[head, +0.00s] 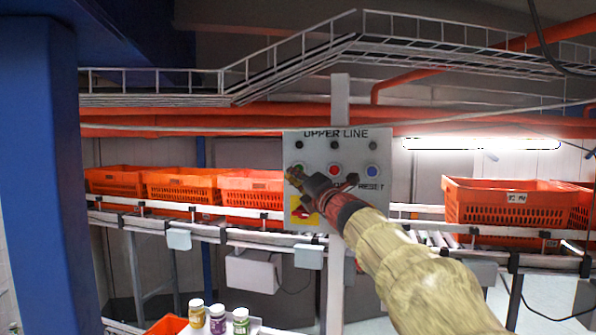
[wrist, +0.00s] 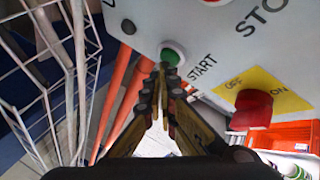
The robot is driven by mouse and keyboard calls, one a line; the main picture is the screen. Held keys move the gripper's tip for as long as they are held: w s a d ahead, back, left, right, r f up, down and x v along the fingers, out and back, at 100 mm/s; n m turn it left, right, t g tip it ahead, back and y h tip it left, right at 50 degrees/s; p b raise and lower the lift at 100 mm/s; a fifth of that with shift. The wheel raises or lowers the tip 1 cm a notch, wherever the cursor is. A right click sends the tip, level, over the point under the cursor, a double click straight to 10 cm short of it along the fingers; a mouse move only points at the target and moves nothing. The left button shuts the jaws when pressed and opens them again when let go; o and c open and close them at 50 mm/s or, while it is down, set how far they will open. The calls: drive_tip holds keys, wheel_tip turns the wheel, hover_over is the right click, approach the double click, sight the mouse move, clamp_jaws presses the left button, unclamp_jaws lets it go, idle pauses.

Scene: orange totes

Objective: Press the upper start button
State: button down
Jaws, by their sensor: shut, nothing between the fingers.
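A grey control panel (head: 352,151) labelled "UPPER LINE" hangs on a post in the middle of the head view. In the wrist view the green button (wrist: 173,55) shows on the panel (wrist: 215,45), beside the word "START". My gripper (head: 292,173) is in front of the panel's left side and covers most of that button in the head view. In the wrist view the closed fingertips (wrist: 167,72) are right at the lower edge of the green button, with nothing held. I cannot tell whether they touch it.
A red button (head: 334,170) and a blue reset button (head: 372,171) sit to the right. A red on/off knob (wrist: 252,107) on a yellow plate is below. Orange totes (head: 182,186) stand on the conveyor behind. Bottles (head: 218,320) are at the bottom.

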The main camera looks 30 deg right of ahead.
drive_tip(key=shift+w+d, duration=0.25)
drive_tip(key=shift+d, duration=0.05)
idle(0.5)
drive_tip(key=shift+a, duration=0.1)
drive_tip(key=shift+s+a+b, duration=0.4)
drive_tip(key=shift+s+a, duration=0.15)
drive_tip(key=shift+s, duration=0.1)
drive_tip(key=s+a+b, duration=0.2)
drive_tip(key=s+a, duration=0.1)
drive_tip(key=shift+s+a, duration=0.2)
drive_tip(key=shift+a, duration=0.1)
idle(0.5)
idle(0.6)
